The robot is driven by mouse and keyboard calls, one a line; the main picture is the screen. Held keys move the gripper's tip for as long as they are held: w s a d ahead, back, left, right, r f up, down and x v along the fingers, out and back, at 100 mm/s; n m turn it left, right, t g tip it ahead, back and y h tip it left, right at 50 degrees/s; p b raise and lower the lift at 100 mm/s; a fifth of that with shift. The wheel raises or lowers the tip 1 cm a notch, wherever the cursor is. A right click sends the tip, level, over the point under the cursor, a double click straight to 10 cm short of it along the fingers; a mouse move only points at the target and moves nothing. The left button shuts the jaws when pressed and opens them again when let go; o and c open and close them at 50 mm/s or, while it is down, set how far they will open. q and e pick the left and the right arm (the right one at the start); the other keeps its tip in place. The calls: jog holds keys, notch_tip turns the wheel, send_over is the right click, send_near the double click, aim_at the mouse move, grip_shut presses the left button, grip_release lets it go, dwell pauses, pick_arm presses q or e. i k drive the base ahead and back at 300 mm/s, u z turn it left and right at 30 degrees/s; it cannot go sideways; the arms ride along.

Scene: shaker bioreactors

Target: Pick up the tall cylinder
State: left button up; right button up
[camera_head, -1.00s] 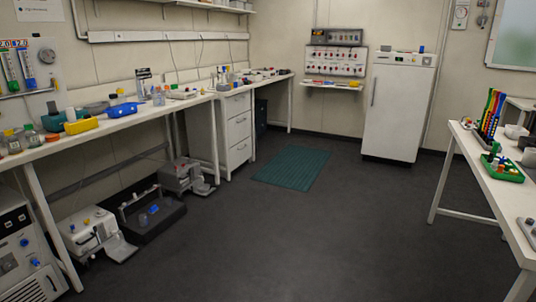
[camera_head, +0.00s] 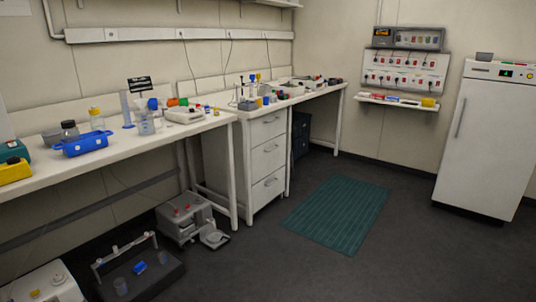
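A tall, narrow, bluish clear cylinder (camera_head: 127,109) stands upright on the left bench (camera_head: 60,172), towards its back edge. A shorter clear bottle or beaker (camera_head: 145,123) stands close to its right, and a yellow-capped bottle (camera_head: 97,119) stands to its left. Neither of my grippers is in view, so their state does not show.
A blue tray (camera_head: 82,144) lies on the bench left of the cylinder. A white device (camera_head: 185,115) sits to its right. Grey equipment (camera_head: 183,218) and a dark shaker (camera_head: 140,275) stand on the floor below. The floor around the green mat (camera_head: 338,214) is clear.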

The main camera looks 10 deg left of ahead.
aim_at(122, 93)
jog(key=u, duration=0.5)
jog(key=i, duration=2.4)
jog(key=u, duration=0.55)
